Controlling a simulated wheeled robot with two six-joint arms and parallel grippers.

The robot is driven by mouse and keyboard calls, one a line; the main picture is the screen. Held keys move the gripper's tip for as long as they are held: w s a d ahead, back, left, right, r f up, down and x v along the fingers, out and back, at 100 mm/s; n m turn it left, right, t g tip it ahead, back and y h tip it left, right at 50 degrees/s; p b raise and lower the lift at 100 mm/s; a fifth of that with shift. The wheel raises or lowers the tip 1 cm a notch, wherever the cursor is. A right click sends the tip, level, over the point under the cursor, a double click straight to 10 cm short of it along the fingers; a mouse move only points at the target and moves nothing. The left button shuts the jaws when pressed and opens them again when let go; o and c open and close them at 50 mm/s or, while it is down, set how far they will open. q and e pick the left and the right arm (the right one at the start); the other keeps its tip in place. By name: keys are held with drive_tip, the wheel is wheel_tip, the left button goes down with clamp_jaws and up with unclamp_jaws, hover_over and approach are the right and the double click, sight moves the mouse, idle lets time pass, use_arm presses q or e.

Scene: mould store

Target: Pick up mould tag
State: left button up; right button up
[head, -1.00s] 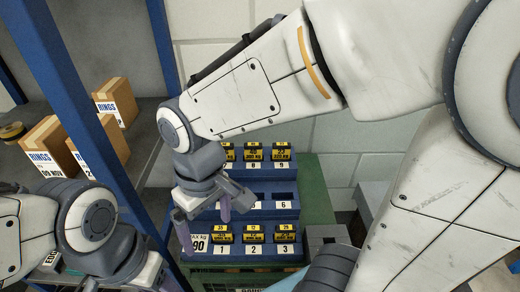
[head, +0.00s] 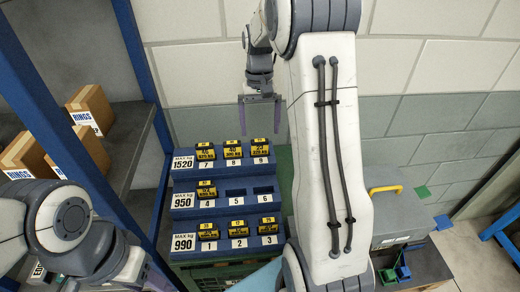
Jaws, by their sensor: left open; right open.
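I cannot tell which item is the mould tag. Black blocks with yellow labels sit in a blue three-tier rack (head: 178,228): across the top tier (head: 232,149), in slot 4 (head: 206,190) and across the bottom tier (head: 238,228). Slots 5 (head: 236,194) and 6 (head: 264,191) look empty. My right gripper (head: 260,120) points down with its fingers apart, in front of the wall above the top tier, and nothing shows between them. My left gripper (head: 110,280) is low at the bottom left, open, its fingertips partly cut off by the frame.
A blue-framed shelf (head: 75,140) with cardboard boxes (head: 90,108) stands on the left. A grey case (head: 400,212) with a yellow handle is on the right, with small green and blue holders (head: 395,271) in front. My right arm hides the space right of the rack.

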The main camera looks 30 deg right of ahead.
sight(260, 140)
drive_tip(key=shift+a+f+p, duration=0.1)
drive_tip(key=shift+f+p, duration=0.35)
drive_tip(key=shift+f, duration=0.2)
wheel_tip(260, 140, down, 4)
drive_tip(key=shift+s+a+r+p, duration=0.1)
drive_tip(key=shift+s+r+p, duration=0.1)
drive_tip(key=shift+p, duration=0.5)
drive_tip(key=shift+f, duration=0.3)
drive_tip(key=c, duration=1.4)
drive_tip(key=shift+c, duration=0.2)
drive_tip(key=shift+w+r, duration=0.1)
drive_tip(key=shift+r, duration=0.05)
